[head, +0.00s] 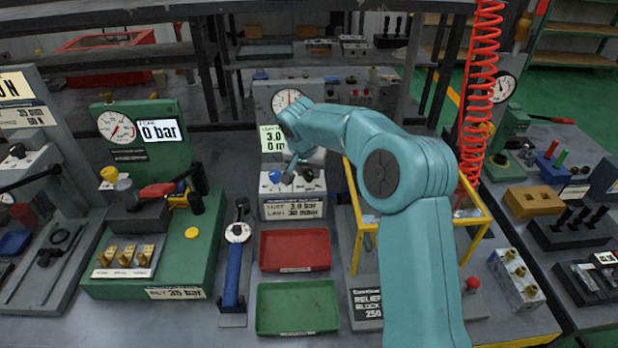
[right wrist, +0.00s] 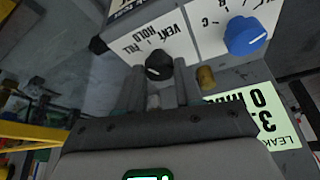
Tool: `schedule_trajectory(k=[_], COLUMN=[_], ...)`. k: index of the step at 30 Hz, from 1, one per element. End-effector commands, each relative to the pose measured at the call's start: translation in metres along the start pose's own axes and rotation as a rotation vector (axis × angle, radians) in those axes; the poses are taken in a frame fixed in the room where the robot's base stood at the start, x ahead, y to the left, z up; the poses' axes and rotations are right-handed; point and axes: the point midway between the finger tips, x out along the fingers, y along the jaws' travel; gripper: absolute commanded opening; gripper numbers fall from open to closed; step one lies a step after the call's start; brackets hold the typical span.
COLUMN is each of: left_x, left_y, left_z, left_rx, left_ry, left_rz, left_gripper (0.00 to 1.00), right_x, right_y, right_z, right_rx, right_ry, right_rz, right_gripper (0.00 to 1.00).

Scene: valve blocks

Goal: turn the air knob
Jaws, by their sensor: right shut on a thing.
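A black knob (right wrist: 158,65) sits on the front of the test block, beside a label reading vent, hold and fill. My right gripper (right wrist: 160,88) has its two fingers on either side of this knob, shut on it. A blue knob (right wrist: 243,35) stands beside it on the same face, free of the gripper; it also shows in the head view (head: 275,176). In the head view my right arm reaches over the block and its wrist hides part of the knob area. I cannot make out the knob's pointer direction clearly. My left gripper is not in view.
A gauge (head: 288,99) and a light green display (head: 271,138) stand behind the knobs. A red tray (head: 295,250) and a green tray (head: 298,307) lie in front. A yellow frame (head: 357,250) stands close to my right arm. A green valve block (head: 205,250) is at left.

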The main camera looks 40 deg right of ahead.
Motion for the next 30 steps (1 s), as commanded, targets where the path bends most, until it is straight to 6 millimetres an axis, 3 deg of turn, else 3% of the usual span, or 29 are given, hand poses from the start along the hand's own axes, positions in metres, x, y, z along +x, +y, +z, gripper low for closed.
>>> schedule_trajectory(k=[3, 15, 30], left_x=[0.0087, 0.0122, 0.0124], left_y=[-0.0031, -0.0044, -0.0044], left_z=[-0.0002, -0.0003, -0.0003], left_rx=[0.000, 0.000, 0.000], left_ry=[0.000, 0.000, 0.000], left_rz=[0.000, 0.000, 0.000], left_gripper=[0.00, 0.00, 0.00], right_x=[0.0021, -0.0002, -0.0009], right_y=[-0.0019, -0.0036, -0.0039], right_z=[0.0015, 0.0002, -0.0003], right_rx=[0.086, 0.300, 0.355], right_ry=[-0.001, -0.002, -0.002], right_rz=[0.036, 0.124, 0.146], right_gripper=[0.05, 0.05, 0.05])
